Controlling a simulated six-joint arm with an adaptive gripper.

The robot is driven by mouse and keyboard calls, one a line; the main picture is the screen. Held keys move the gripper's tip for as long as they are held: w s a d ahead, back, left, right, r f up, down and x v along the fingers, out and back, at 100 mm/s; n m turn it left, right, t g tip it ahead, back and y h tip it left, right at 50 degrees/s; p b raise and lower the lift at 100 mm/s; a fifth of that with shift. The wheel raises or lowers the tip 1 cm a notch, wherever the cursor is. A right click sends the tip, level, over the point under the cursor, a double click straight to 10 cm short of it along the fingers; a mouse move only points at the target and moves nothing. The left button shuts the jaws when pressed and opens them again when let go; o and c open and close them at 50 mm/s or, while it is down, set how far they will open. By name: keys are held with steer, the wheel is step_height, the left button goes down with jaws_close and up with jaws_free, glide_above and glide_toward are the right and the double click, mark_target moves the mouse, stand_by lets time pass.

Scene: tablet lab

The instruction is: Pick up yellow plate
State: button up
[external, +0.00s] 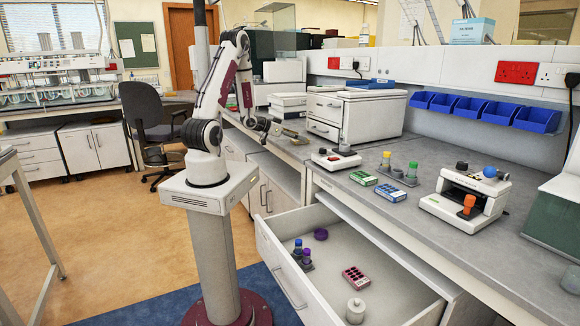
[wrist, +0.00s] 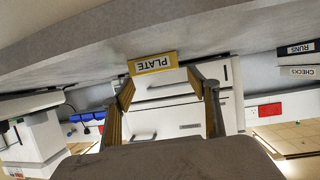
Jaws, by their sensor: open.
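The yellow plate (wrist: 133,66), a small yellow-edged sign reading "PLATE", shows upside down in the wrist view, at the underside of the grey bench surface as pictured. My gripper (wrist: 160,84) is open, its two fingers spread to either side below the plate in that view. Nothing is held between them. Whether a finger touches the plate cannot be told. In the external view my gripper (external: 266,128) is over the bench by the aisle, left of the white drawer unit; the plate is too small there to make out surely.
Signs reading "RUNS" (wrist: 295,48) and "CHECKS" (wrist: 298,71) are at the right in the wrist view. A white drawer unit (external: 375,118) stands on the bench. An open drawer (external: 395,295) juts out below, holding several small items. Blue bins (external: 473,107) line the wall.

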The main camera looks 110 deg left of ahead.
steer(key=shift+x, duration=1.65)
steer(key=shift+d+f, duration=0.1)
steer(key=c, duration=1)
